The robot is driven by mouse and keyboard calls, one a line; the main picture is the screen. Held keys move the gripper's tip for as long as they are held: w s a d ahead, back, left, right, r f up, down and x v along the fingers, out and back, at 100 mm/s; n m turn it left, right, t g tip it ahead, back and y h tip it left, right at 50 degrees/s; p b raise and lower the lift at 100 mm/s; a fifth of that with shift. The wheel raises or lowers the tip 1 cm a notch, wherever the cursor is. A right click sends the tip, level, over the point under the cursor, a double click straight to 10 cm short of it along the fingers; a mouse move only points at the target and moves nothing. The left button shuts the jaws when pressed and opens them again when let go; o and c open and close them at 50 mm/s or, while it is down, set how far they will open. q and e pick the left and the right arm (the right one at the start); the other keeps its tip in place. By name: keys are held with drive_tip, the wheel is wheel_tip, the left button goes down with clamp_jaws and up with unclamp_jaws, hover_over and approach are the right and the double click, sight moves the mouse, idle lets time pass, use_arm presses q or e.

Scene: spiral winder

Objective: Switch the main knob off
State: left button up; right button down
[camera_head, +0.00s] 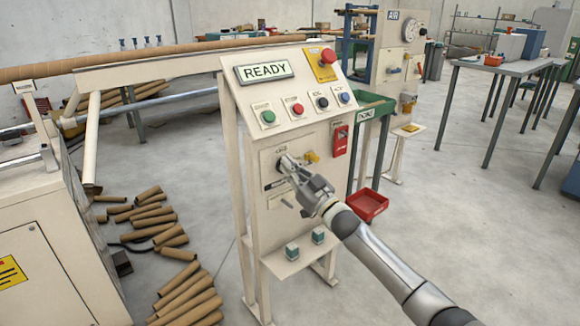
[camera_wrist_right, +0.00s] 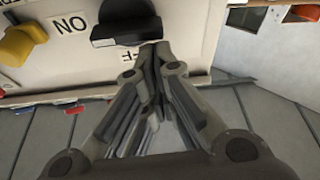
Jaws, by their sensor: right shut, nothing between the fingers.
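The cream control panel (camera_head: 292,140) stands in the middle of the head view, with a lit-looking READY sign (camera_head: 265,71). My right gripper (camera_head: 284,164) reaches its lower face from the right. In the wrist view, the black main knob (camera_wrist_right: 126,24) sits on the panel with an ON label (camera_wrist_right: 70,23) beside it and a partly covered OFF label below it. My right gripper (camera_wrist_right: 152,52) is shut and empty, its fingertips at the knob's lower edge; I cannot tell whether they touch. In the head view the gripper mostly hides the knob.
A yellow handle (camera_head: 312,157) is close beside the gripper, and a red box (camera_head: 341,141) sits to its right. Several buttons and a red emergency stop (camera_head: 327,56) are above. A red bin (camera_head: 367,204) is behind. Cardboard tubes (camera_head: 180,290) lie on the floor left.

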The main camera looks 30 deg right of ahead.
use_arm(q)
drive_tip(key=shift+w, duration=0.15)
use_arm(e)
drive_tip(key=shift+f+n, duration=0.1)
drive_tip(key=shift+n, duration=0.4)
